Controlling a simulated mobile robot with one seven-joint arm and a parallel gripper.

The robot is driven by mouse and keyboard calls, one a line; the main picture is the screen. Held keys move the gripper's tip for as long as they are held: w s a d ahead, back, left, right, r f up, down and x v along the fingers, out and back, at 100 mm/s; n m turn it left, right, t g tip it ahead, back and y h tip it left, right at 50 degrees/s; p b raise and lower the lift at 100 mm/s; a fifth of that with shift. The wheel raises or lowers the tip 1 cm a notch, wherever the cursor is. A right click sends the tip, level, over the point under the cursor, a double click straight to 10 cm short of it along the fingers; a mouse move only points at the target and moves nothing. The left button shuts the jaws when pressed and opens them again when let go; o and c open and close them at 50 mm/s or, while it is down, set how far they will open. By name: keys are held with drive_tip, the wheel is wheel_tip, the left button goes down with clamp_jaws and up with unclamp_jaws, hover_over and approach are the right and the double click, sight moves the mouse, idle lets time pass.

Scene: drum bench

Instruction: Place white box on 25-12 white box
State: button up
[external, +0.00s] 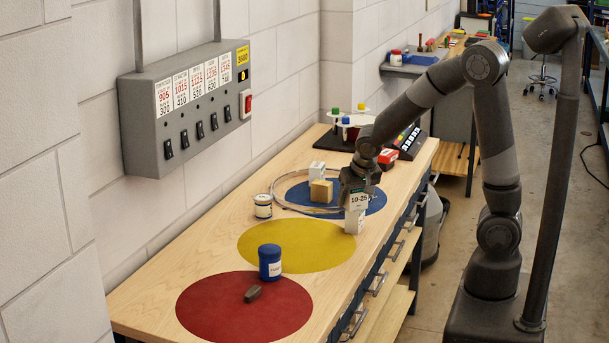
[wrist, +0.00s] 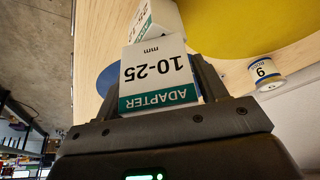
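My gripper (external: 357,190) is shut on a white box (external: 357,201) labelled 10-25. In the wrist view the same box (wrist: 152,70) sits between the finger pads, with "ADAPTER 10-25 mm" upside down. Directly under it in the external view is another white box (external: 354,222), standing on the bench near its front edge. The wrist view shows this lower box (wrist: 158,17) behind the held one, its label partly covered and only partly readable. The two boxes look stacked or almost so; I cannot tell if they touch.
A yellow disc (external: 295,245) lies left of the lower box and a blue disc (external: 373,203) behind it. A wooden block (external: 321,191), a second white box (external: 317,170), cable coil and small tin (external: 263,206) are nearby. A blue jar (external: 270,262) stands by the red disc (external: 215,312).

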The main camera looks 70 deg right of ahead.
drive_tip(key=shift+o, duration=1)
drive_tip(key=shift+r, duration=0.15)
drive_tip(key=v, duration=1.2)
drive_tip(key=s+a+r+n+t+y, duration=0.1)
drive_tip(key=s+a+n, duration=0.3)
drive_tip(key=s, duration=0.4)
drive_tip(key=s+a+r+n+t+y, duration=0.1)
drive_tip(key=s+a+r+n+y, duration=0.1)
drive_tip(key=s+a+n, duration=0.3)
drive_tip(key=s+a+r, duration=0.1)
drive_tip(key=s, duration=0.2)
drive_tip(key=shift+s+a+r, duration=0.1)
